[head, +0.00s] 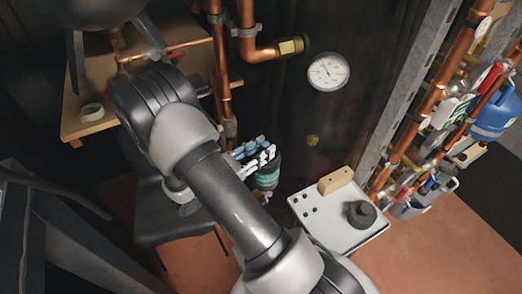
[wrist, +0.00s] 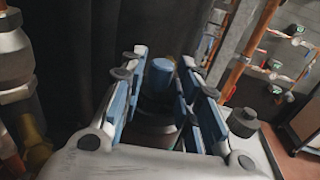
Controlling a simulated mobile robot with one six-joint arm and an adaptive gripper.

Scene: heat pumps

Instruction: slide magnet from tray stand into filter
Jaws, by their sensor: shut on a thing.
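My gripper (head: 258,158) is at mid-picture in the head view, with blue pads on pale fingers. It is shut on what looks like the magnet, whose blue round top (wrist: 162,72) shows between the fingers in the wrist view. Its lower part is hidden by the fingers. A dark cylinder with a teal band (head: 266,177), which looks like the filter, is right below the fingertips. I cannot tell whether the magnet is inside it. The white tray stand (head: 318,226) is to the right, with a wooden block (head: 336,180) and a black stepped knob (head: 360,213) on it.
Copper pipes (head: 220,70) run down behind and left of my gripper, with a brass fitting (head: 290,46). A round gauge (head: 328,71) sits on the dark panel. A wooden shelf (head: 95,125) is at left. Pipes and a blue vessel (head: 494,115) are at right.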

